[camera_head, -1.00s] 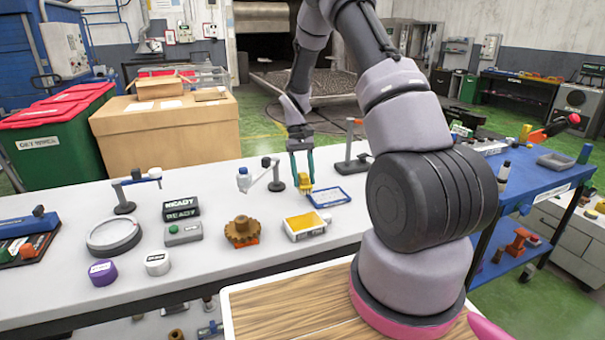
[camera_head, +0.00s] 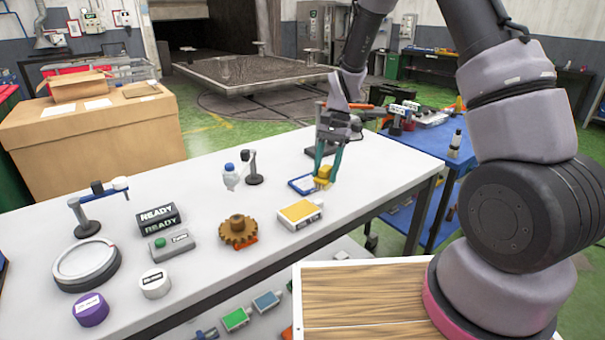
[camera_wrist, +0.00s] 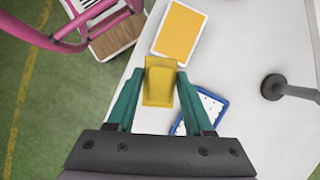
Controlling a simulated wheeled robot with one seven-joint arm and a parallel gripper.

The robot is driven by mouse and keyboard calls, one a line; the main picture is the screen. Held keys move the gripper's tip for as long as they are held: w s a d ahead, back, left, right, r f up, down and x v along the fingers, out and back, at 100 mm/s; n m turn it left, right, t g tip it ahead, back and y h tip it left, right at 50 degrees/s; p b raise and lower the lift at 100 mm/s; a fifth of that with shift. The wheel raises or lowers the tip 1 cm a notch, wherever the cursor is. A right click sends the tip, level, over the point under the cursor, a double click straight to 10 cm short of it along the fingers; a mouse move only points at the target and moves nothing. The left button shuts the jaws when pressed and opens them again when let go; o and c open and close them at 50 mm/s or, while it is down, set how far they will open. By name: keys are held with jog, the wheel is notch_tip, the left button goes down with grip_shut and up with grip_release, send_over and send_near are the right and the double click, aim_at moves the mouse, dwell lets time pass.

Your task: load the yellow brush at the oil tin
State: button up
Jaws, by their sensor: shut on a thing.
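My gripper (camera_head: 324,175) is shut on the yellow brush (camera_head: 323,178) over the right part of the white bench. In the wrist view the brush (camera_wrist: 158,90) sits between the green fingers of my gripper (camera_wrist: 160,78). A shallow white tin with a flat yellow top (camera_head: 300,212) lies on the bench, nearer me and left of the brush. It also shows in the wrist view (camera_wrist: 180,32), just beyond the brush tip. I cannot read its label, so I cannot tell whether it is the oil tin. A blue-rimmed tray (camera_head: 297,187) lies beside and partly behind the brush.
A brown gear (camera_head: 238,231) stands left of the yellow-topped tin. A small stand (camera_head: 252,168) and a blue-capped bottle (camera_head: 231,177) are farther back. The READY sign (camera_head: 158,217), a round dish (camera_head: 87,264) and purple and white pucks are at left.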

jog(key=s+a+r+m+t+y, duration=0.1)
jog(key=s+a+r+m, duration=0.1)
jog(key=s+a+m, duration=0.4)
jog(key=shift+n, duration=0.9)
jog(key=shift+w+a+f, duration=0.15)
jog(key=shift+a+f, duration=0.05)
jog(key=shift+f, duration=0.8)
jog(key=shift+w+a+f, duration=0.2)
jog(key=shift+a+f, duration=0.05)
jog(key=shift+f, duration=0.8)
jog(key=shift+w+a+f, duration=0.15)
jog(key=shift+a+f, duration=0.05)
jog(key=shift+f, duration=0.8)
jog(key=shift+f, duration=0.55)
jog(key=shift+r, duration=0.1)
notch_tip(320, 180, up, 7)
jog(key=shift+w, duration=0.1)
